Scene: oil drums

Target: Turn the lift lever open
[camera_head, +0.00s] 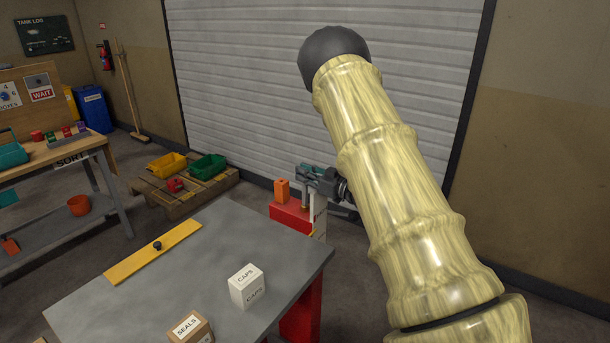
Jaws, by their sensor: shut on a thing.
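My arm reaches down from the right, and my gripper (308,178) is at the red stand (288,213) behind the table's far right corner. Its fingers are shut at a small grey upright part, which I take for the lift lever (304,200). The fingers cover most of the lever, so its turn angle cannot be told. An orange block (282,190) stands on the red stand, just left of the fingers.
The grey table (190,270) in front carries a yellow bar (150,255), a white CAPS box (247,287) and a SEALS box (190,329). A pallet (190,198) with yellow and green bins stands behind. A white shutter (260,90) closes the back.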

